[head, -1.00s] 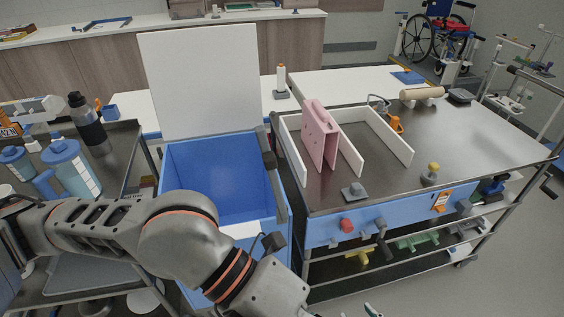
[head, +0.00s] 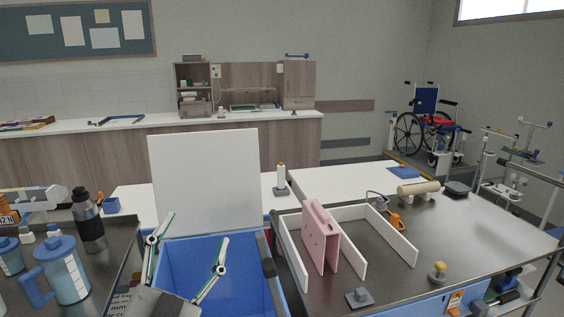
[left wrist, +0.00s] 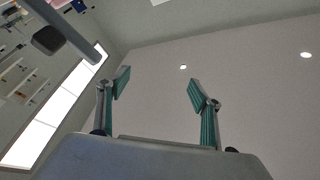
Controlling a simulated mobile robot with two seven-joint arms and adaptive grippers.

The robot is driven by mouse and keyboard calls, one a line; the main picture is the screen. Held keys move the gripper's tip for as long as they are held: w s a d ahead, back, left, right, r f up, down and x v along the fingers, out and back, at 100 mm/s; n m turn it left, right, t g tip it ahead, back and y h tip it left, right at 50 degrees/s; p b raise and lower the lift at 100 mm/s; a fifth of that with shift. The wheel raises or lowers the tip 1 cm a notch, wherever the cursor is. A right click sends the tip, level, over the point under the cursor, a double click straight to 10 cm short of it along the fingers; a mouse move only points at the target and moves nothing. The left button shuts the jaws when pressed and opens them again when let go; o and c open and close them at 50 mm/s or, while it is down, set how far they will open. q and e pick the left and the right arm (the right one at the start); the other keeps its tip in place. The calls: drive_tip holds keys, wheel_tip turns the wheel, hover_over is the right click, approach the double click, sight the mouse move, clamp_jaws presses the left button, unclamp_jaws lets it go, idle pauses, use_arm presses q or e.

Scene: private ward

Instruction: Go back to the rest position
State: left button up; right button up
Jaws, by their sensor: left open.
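My left gripper (head: 196,243) shows at the bottom of the head view, pointing up, in front of the blue bin with its white lid raised. Its two fingers are spread wide with nothing between them. In the left wrist view the same open fingers (left wrist: 158,88) stand apart against the wall and ceiling. My right gripper is not in either view.
A blue bin (head: 245,295) with an upright white lid (head: 204,180) stands ahead. To its right, a metal-topped cart (head: 455,232) holds a pink binder-like block (head: 320,236) between white dividers. On the left, a dark cart bears a blue-lidded jug (head: 64,270) and a dark bottle (head: 88,222).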

use_arm(q)
drive_tip(key=s+a+f+n+g+y, duration=0.1)
drive_tip(key=s+a+f+g+y, duration=0.2)
drive_tip(key=a+f, duration=0.5)
drive_tip(key=a+f+n+g+y, duration=0.1)
drive_tip(key=a+f+g+y, duration=0.3)
drive_tip(key=f, duration=0.8)
drive_tip(key=s+a+f+g, duration=0.4)
drive_tip(key=s+f, duration=0.3)
drive_tip(key=f, duration=0.1)
drive_tip(key=s+a+f+g, duration=0.3)
drive_tip(key=s+a+f, duration=0.2)
drive_tip(key=s+f, duration=0.2)
drive_tip(key=w+d+f+n+t+h, duration=0.1)
drive_tip(key=d+f+h, duration=0.5)
drive_tip(key=d+f, duration=0.9)
drive_tip(key=shift+w+n+t, duration=0.3)
drive_tip(key=shift+n+t, duration=0.4)
drive_tip(key=shift+t, duration=0.3)
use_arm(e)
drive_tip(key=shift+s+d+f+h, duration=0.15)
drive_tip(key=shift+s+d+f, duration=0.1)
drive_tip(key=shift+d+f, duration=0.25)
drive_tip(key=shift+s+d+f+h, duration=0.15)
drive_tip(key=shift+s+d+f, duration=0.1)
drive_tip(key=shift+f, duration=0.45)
